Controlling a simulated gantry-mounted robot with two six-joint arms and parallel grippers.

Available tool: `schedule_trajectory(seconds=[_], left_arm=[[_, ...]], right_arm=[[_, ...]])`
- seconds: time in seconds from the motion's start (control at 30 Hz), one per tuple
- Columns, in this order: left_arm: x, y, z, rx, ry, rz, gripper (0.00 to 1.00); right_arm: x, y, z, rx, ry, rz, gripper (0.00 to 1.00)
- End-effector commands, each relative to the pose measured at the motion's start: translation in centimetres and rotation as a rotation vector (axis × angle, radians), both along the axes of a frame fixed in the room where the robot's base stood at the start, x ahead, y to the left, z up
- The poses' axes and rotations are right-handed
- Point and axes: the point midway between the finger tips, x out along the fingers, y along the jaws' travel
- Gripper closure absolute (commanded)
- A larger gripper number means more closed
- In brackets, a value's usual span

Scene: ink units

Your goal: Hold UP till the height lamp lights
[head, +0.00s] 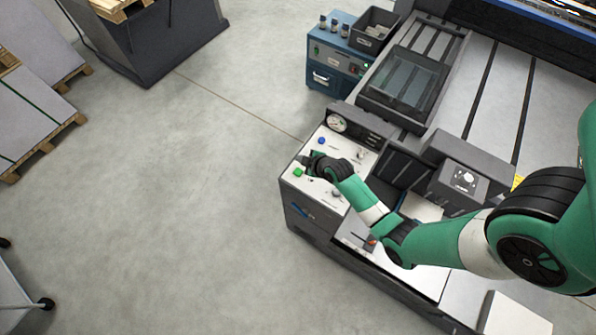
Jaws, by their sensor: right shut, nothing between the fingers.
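A light control panel (327,196) tops the near left corner of a dark machine. A blue button (321,140) and a green button (298,172) show on its left side. A round white gauge (336,122) stands at its back edge. The labels are too small to read, so I cannot tell which button is UP or which spot is the height lamp. My right gripper (306,162) is shut and empty over the panel's left part, between the blue and green buttons. I cannot tell whether its tips touch anything. The gripper and wrist hide part of the panel. My left gripper is out of view.
A blue cabinet (325,77) with small bottles and a dark bin (373,30) stands behind the panel. A dark box with a white dial (464,180) rises to the right of the panel. Loaded pallets (35,120) stand at far left. The grey floor between is clear.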

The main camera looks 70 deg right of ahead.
Motion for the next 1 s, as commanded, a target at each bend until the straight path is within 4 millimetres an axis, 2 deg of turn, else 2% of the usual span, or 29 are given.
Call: schedule_trajectory(seconds=[0.03, 0.3, 0.5, 1.0], left_arm=[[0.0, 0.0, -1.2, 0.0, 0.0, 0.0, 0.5], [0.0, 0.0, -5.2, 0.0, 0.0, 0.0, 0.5], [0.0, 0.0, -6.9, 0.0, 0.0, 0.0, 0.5], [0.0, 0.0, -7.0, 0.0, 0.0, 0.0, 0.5]], right_arm=[[0.0, 0.0, -1.2, 0.0, 0.0, 0.0, 1.0], [0.0, 0.0, -5.3, 0.0, 0.0, 0.0, 1.0], [0.0, 0.0, -7.4, 0.0, 0.0, 0.0, 1.0], [0.0, 0.0, -7.5, 0.0, 0.0, 0.0, 1.0]])
